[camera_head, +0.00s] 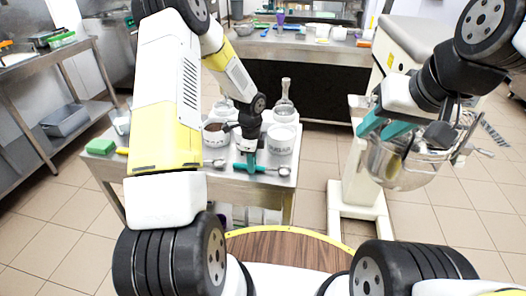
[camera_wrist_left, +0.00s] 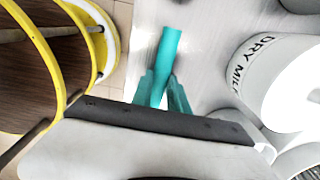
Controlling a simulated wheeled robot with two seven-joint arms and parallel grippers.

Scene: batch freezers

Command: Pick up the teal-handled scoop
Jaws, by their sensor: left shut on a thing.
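The teal-handled scoop (camera_head: 283,171) lies at the near edge of the steel table, its metal bowl to the right. Its teal handle (camera_wrist_left: 170,46) shows in the left wrist view between my gripper's teal fingers. My left gripper (camera_head: 248,161) points down and is shut on that handle; the fingers and handle are similar in colour. The gripper also shows in the left wrist view (camera_wrist_left: 161,92). The scoop's bowl is out of the wrist view. My right gripper (camera_head: 385,128) is open and empty, in front of a metal mixer bowl at the right.
A white tub marked dry milk (camera_head: 280,140) and another labelled tub (camera_head: 215,138) stand just behind the scoop. Another scoop's bowl (camera_head: 215,163) lies left of my left gripper. A green block (camera_head: 100,146) sits at the table's left end. The metal mixer bowl (camera_head: 408,176) is at right.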

